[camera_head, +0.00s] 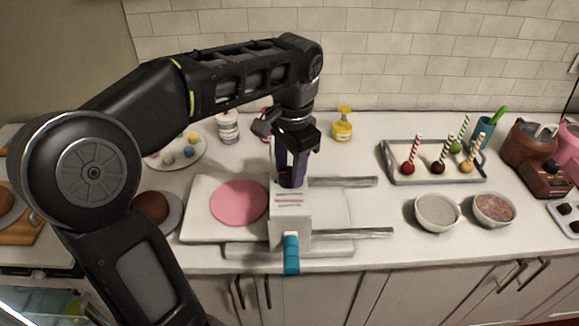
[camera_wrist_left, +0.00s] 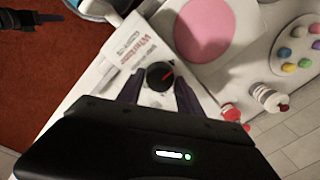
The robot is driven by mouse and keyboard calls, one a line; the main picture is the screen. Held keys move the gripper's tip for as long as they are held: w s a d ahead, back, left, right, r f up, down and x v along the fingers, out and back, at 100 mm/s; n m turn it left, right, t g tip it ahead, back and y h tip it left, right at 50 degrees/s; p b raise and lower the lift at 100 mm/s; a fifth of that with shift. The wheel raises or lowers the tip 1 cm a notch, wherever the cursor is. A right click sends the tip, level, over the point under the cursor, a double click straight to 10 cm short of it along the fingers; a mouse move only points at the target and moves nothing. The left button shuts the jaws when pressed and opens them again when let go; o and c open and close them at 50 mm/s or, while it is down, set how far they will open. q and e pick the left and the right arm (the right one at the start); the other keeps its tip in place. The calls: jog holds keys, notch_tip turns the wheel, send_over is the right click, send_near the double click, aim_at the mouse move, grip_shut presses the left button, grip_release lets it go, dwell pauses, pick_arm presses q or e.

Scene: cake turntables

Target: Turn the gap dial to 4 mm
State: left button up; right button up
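The gap dial (camera_wrist_left: 160,76) is a round black knob with a red pointer line, on top of a white machine housing (camera_head: 290,225). The pointer aims to the upper right in the wrist view; the scale marks are too small to read. My left gripper (camera_head: 291,177) reaches down onto the housing from above. In the wrist view, its purple fingers (camera_wrist_left: 158,92) stand on either side of the dial, with a gap visible beside it; it is open. The fingers mostly hide the dial in the head view. A dark part at the wrist view's upper left may be my right gripper (camera_wrist_left: 28,20).
The machine has a pink disc (camera_head: 239,203) on its white bed, metal rails (camera_head: 345,182) and a teal handle (camera_head: 291,254). A tray (camera_head: 400,178) of cake pops, two bowls (camera_head: 437,212) and a yellow bottle (camera_head: 342,126) stand apart to the right.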

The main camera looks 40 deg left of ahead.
pick_arm(q)
jog(key=o, duration=0.3)
pick_arm(e)
jog(key=shift+r, duration=0.1)
